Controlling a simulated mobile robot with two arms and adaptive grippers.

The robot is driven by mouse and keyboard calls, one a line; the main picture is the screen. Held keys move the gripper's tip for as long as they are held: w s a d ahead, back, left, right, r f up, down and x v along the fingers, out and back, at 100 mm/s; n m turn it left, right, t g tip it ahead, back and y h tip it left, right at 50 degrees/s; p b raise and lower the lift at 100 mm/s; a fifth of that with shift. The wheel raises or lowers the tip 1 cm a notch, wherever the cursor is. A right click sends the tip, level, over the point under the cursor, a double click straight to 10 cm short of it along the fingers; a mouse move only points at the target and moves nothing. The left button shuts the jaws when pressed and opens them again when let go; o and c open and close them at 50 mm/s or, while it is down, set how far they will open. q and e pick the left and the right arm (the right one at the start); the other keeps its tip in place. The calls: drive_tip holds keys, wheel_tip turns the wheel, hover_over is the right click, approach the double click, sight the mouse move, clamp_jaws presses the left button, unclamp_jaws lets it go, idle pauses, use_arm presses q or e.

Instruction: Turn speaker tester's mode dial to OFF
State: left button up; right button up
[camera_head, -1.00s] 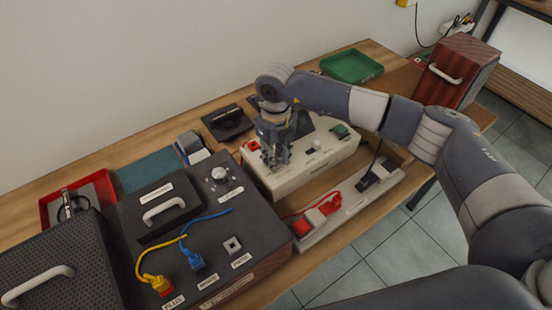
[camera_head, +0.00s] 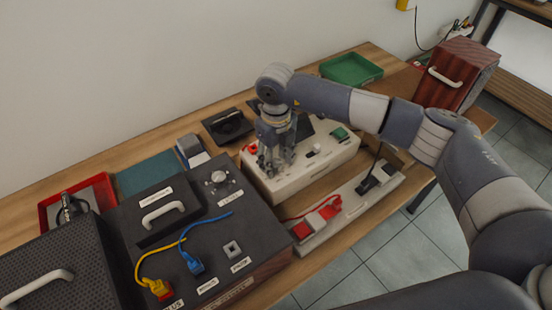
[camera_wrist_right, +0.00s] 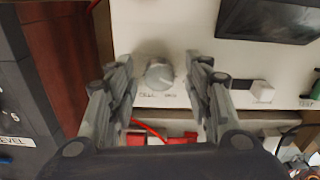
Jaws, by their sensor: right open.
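The speaker tester is a cream box (camera_head: 300,177) on the wooden table, with a dark screen (camera_wrist_right: 270,20), a red part and a green part on top. Its mode dial (camera_wrist_right: 158,75) is a grey round knob in the right wrist view, with small printed labels below it, too blurred to read. My right gripper (camera_head: 275,168) is open and points down over the tester's left part. In the wrist view its fingers stand on either side of the dial with gaps; I cannot tell contact. In the head view the gripper hides the dial. My left gripper is not in view.
A dark hi-fi box (camera_head: 215,250) with a knob and yellow and blue cables stands left of the tester. A pale strip (camera_head: 312,242) with red connectors lies in front. A green tray (camera_head: 351,68) and a wooden speaker (camera_head: 456,75) are at the back right.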

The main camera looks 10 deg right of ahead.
sight(276, 163)
wheel_tip(276, 163, up, 12)
idle(0.4)
drive_tip(key=shift+f, duration=0.15)
